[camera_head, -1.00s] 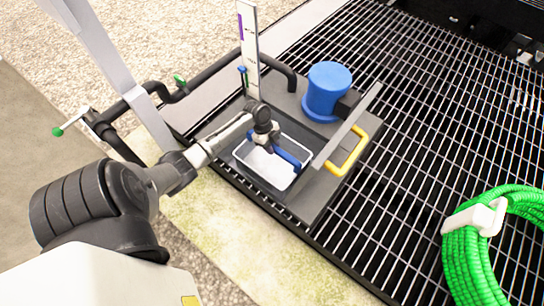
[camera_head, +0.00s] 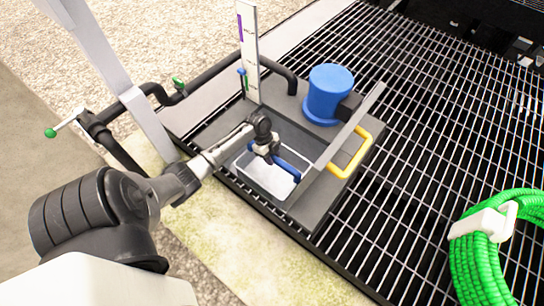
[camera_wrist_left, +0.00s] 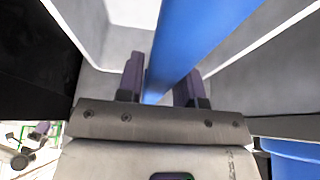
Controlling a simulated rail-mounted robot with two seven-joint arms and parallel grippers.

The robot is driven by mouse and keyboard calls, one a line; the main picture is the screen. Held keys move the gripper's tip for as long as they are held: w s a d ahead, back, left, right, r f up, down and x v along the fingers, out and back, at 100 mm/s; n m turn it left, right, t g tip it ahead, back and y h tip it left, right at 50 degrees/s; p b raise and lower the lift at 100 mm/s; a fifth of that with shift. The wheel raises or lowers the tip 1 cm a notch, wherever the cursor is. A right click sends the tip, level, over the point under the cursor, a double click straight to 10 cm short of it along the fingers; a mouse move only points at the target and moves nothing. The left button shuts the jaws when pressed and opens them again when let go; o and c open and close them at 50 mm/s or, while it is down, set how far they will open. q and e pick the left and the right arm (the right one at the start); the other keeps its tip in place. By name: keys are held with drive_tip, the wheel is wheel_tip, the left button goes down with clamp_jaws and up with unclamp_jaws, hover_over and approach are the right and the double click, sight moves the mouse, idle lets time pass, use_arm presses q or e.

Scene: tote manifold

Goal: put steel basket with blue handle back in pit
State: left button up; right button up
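The steel basket (camera_head: 262,181), a pale open box with a blue handle (camera_head: 288,172), is at the square pit opening (camera_head: 285,122) in the grey plate. I cannot tell how deep it sits. My left gripper (camera_head: 269,153) is over the basket at its handle. In the left wrist view the blue handle (camera_wrist_left: 190,40) runs between my two purple-padded fingers (camera_wrist_left: 160,85), which look closed on it. The basket's grey walls (camera_wrist_left: 92,25) show beyond them. My right gripper is not in view.
A blue cylinder (camera_head: 327,92) stands on the plate behind. An upright grey panel (camera_head: 350,125) and yellow handle (camera_head: 350,155) border the right side. A white gauge post (camera_head: 249,50) and black pipes stand behind left. A green hose coil (camera_head: 475,265) lies right on the grating.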

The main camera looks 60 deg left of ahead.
use_arm(q)
drive_tip(key=shift+o, duration=1.4)
drive_tip(key=p+v, duration=0.6)
drive_tip(key=v, duration=0.4)
drive_tip(key=shift+r, duration=0.3)
drive_tip(key=shift+p+v, duration=0.4)
drive_tip(key=shift+v, duration=0.45)
